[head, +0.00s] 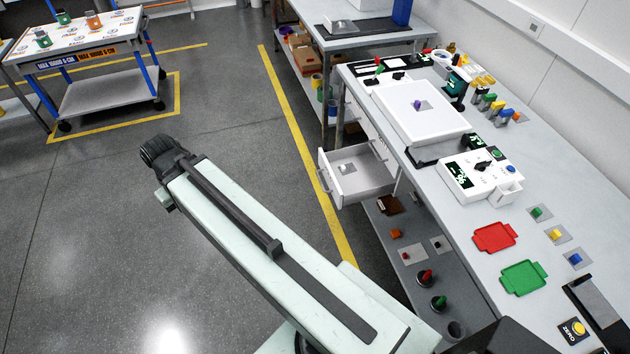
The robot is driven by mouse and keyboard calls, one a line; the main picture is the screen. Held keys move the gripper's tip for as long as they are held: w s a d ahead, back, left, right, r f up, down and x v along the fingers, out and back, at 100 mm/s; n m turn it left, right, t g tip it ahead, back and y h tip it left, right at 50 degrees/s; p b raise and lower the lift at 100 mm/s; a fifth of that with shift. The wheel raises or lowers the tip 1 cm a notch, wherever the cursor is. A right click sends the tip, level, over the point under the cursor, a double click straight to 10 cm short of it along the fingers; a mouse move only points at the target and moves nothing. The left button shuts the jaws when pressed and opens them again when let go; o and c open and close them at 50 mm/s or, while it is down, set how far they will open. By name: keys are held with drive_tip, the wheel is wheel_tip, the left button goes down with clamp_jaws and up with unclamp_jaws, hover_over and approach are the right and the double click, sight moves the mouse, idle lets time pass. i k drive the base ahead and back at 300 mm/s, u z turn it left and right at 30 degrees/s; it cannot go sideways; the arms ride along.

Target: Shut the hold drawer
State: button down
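A white drawer (375,187) stands pulled out of the workbench's left side, below the worktop. Its bar handle (323,182) is on its left front face. A small pale item (347,168) lies inside it. I read no label on it, so I cannot confirm that it is the hold drawer. My pale arm reaches from the bottom toward the upper left and ends in a dark ribbed part, over the floor and well left of the drawer. I cannot make out gripper fingers there.
The worktop (545,190) carries a white tray (425,118), a control box (478,180), and red (495,237) and green (524,277) trays. A lower shelf (455,290) holds small parts. Grey floor (225,105) is clear left of the drawer. A cart (105,95) stands upper left.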

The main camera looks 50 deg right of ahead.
sight(373, 179)
drive_tip(key=u, duration=0.1)
drive_tip(key=i, duration=1)
